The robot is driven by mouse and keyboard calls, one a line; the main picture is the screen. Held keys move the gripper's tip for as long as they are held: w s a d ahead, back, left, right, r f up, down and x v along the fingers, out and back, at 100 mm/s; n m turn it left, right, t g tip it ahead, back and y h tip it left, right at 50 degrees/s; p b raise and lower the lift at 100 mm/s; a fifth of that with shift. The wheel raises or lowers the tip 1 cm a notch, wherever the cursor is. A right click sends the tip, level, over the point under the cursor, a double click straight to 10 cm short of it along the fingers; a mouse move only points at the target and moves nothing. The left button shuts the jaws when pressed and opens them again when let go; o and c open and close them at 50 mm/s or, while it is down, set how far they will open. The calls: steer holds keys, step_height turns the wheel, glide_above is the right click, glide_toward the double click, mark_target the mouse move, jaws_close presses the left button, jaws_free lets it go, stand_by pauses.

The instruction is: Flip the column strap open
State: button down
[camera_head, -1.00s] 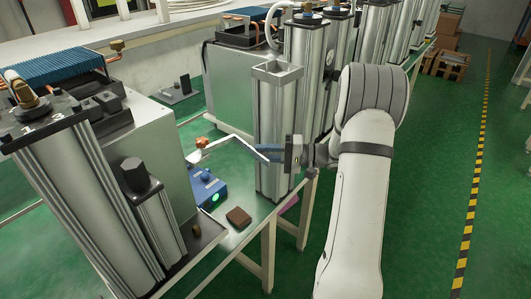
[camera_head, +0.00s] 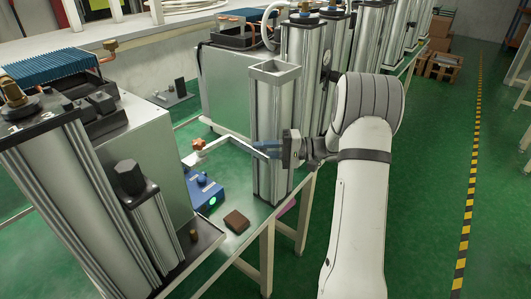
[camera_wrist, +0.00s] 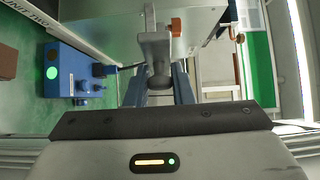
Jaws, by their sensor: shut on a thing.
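The column (camera_head: 270,100) is a tall silver square one with an open top, standing upright near the table's edge. The column strap (camera_head: 235,139) is a pale bent bar running from an orange knob (camera_head: 198,144) on the left to the column's front. My gripper (camera_head: 262,149) is at the column's front, reaching in from the right, and is shut on the strap's near end. In the wrist view the strap (camera_wrist: 155,48) runs away from between the blue fingers (camera_wrist: 158,88), with the orange knob (camera_wrist: 176,27) beyond.
A blue box with a green light (camera_head: 205,192) and a brown block (camera_head: 236,221) sit on the glass table left of the column. Machines with ribbed columns (camera_head: 90,200) stand at left. More columns (camera_head: 340,60) stand behind. Open green floor lies right.

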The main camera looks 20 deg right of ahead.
steer(key=shift+d, duration=0.1)
steer(key=c, duration=1.3)
jaws_free()
steer(key=shift+d, duration=0.2)
steer(key=b+v, duration=0.1)
steer(key=v, duration=0.6)
steer(key=shift+d+b, duration=0.15)
steer(key=shift+b, duration=0.25)
